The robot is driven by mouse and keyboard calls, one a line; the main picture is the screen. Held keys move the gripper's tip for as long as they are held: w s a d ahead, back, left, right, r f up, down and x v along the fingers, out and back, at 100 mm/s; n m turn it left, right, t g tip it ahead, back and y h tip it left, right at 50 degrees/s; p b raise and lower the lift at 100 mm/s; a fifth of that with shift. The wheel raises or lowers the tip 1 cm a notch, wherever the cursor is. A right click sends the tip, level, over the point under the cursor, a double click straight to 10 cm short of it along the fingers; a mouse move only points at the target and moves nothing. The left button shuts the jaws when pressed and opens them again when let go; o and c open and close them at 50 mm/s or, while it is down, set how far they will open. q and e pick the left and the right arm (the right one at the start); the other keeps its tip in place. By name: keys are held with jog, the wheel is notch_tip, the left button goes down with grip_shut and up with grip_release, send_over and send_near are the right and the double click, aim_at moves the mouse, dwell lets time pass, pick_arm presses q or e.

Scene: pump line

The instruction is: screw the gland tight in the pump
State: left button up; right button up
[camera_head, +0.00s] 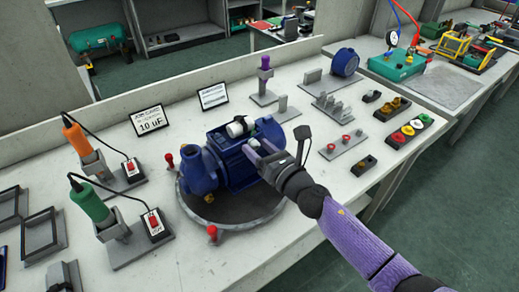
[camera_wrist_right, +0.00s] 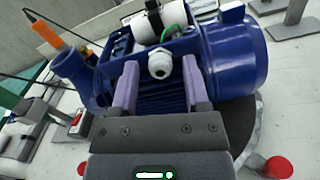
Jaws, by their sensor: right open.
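The blue pump (camera_head: 238,172) stands on a round dark turntable (camera_head: 222,206) on the bench. It also fills the upper middle of the right wrist view (camera_wrist_right: 232,55). The white gland (camera_wrist_right: 161,64) sits at the pump's terminal box, and in the head view it is a small pale spot (camera_head: 254,142) beside my fingers. My right gripper (camera_head: 258,149) is open at the pump's near side. In the wrist view its two fingers (camera_wrist_right: 158,80) stand apart, one on each side of the gland, with gaps visible. Whether the gland is fully seated cannot be told. My left gripper is out of view.
A white cylinder (camera_head: 237,127) lies in the open terminal box. Red knobs (camera_head: 212,231) stand around the turntable. Orange (camera_head: 76,134) and green (camera_head: 88,201) handled tools stand in holders at left. Small parts on stands (camera_head: 346,139) lie at right. The bench front is clear.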

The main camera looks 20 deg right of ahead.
jog(key=n, duration=0.5)
jog(key=shift+f+b, duration=0.1)
jog(key=shift+b, duration=0.25)
jog(key=n, duration=0.4)
jog(key=shift+n, duration=0.3)
